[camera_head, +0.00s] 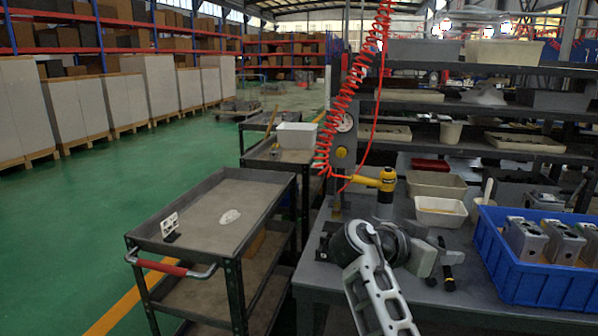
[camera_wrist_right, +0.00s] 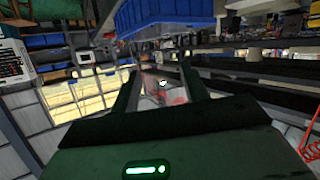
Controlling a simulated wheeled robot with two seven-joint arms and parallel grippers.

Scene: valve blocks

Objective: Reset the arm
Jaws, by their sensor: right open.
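My right arm (camera_head: 378,290) comes in from the bottom of the head view and bends at a dark joint over the workbench. My right gripper (camera_head: 450,262) is at the end of it, pointing right toward the blue crate (camera_head: 548,284), and stays apart from the valve blocks. In the right wrist view the two dark fingers of the right gripper (camera_wrist_right: 160,84) stand apart with nothing held between them. Several grey valve blocks (camera_head: 526,240) stand in the blue crate at the right. My left gripper is out of view.
White bins (camera_head: 440,212) stand on the bench (camera_head: 330,275) behind my arm. A grey cart (camera_head: 195,230) stands left of the bench. Shelves (camera_head: 480,95) rise behind. Green floor at left is open.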

